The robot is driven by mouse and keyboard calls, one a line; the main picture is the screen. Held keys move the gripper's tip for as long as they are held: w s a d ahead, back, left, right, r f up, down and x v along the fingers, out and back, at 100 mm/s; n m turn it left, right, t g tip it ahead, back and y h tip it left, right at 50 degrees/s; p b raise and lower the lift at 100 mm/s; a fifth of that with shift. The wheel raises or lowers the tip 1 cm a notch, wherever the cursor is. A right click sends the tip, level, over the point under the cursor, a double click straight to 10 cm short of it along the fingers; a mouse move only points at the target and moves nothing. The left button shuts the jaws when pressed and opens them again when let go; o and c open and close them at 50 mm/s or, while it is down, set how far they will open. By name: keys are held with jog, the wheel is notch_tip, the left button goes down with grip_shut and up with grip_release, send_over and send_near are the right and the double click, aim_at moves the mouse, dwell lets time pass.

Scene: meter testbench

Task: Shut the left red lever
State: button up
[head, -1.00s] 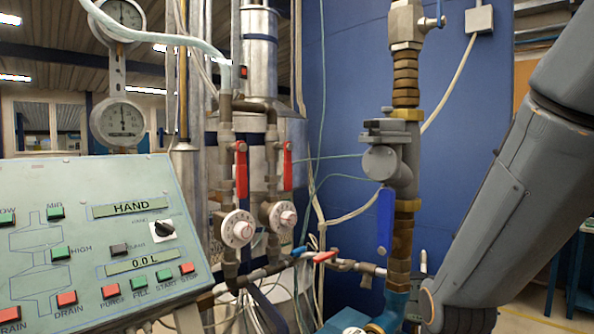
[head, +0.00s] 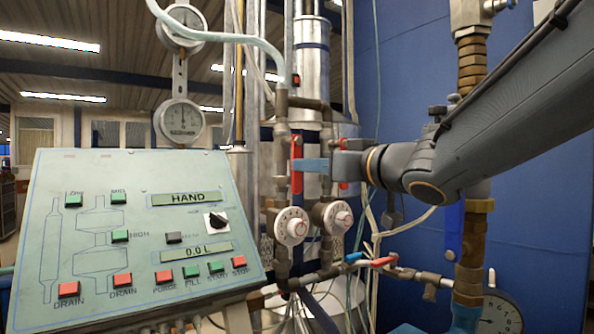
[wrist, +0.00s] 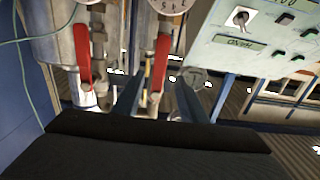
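The left red lever (head: 297,168) hangs upright along its vertical pipe, above a white dial. In the wrist view, which is upside down, it is the right-hand lever (wrist: 160,62). My gripper (head: 303,165) is level with this lever, its blue finger overlapping the lever's edge. In the wrist view my gripper (wrist: 157,92) is open, with one finger on each side of the lever and visible gaps. I cannot tell whether a finger touches it. The right red lever (wrist: 83,54) also points along its pipe; my gripper mostly hides it in the head view.
The green control panel (head: 130,230) stands close on the left. Two white dials (head: 292,226) sit below the levers. A thick brass pipe with a blue lever (head: 455,228) stands to the right, beneath my arm. A blue wall (head: 410,80) is behind.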

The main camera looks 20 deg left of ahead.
jog(key=p+x, duration=0.1)
jog(key=x, duration=0.6)
jog(key=shift+w+f, duration=0.1)
jog(key=shift+w, duration=0.05)
grip_shut()
